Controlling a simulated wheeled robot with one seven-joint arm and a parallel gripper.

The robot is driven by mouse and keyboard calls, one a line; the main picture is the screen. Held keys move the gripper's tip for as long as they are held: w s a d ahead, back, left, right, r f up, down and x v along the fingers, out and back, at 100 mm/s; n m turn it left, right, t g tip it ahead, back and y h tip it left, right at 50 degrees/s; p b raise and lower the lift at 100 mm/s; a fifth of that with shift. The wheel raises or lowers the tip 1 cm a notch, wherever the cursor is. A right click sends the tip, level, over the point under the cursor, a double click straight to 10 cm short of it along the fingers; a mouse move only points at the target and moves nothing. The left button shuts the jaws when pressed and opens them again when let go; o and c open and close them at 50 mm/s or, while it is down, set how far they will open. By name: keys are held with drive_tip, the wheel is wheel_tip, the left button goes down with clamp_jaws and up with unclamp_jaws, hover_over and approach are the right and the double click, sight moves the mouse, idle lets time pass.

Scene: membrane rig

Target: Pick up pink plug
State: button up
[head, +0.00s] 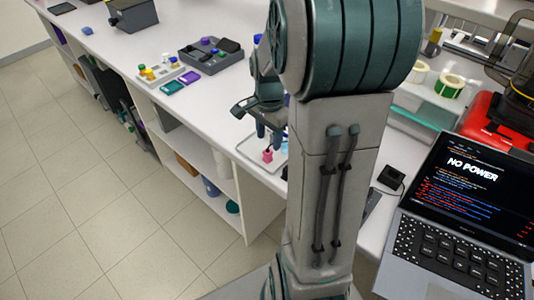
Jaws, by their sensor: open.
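A small pink plug (267,156) stands on a pale shallow tray (249,149) on the white bench. My gripper (268,133) is just above the plug, with its fingers pointing down and apart. It holds nothing that I can see. I cannot tell the exact gap between the fingertips and the plug. My own arm hides the right part of the tray and anything behind it.
To the left on the bench are a rack of coloured vials (160,72), a purple block (189,77), a teal block (172,87) and a dark grey tray (211,52). A laptop (465,220) reads "NO POWER". The bench's front edge is close to the tray.

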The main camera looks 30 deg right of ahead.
sight(266, 150)
drive_tip(key=shift+a+f+p, duration=0.2)
drive_tip(key=shift+f+p, duration=0.05)
drive_tip(key=shift+f, duration=1.5)
drive_tip(key=shift+a+f+p, duration=0.2)
drive_tip(key=shift+f, duration=1.5)
clamp_jaws()
